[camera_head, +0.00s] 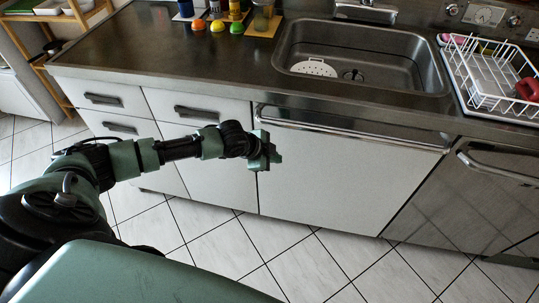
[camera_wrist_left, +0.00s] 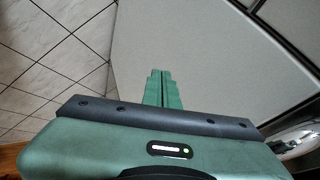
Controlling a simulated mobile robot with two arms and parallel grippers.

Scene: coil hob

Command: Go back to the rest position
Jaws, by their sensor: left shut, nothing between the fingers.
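My left gripper (camera_head: 270,157) reaches in from the left in the head view, in front of the white cabinet fronts and below the counter edge. Its green fingers (camera_wrist_left: 162,88) are together with nothing between them in the left wrist view. The left arm is stretched forward over the tiled floor. My right gripper is not in either view.
A dark counter (camera_head: 160,52) holds a sink (camera_head: 362,58) with a white strainer (camera_head: 313,68) in it. A white dish rack (camera_head: 490,75) with a red item stands right. Small coloured items sit at the counter's back. The tiled floor (camera_head: 330,262) is clear.

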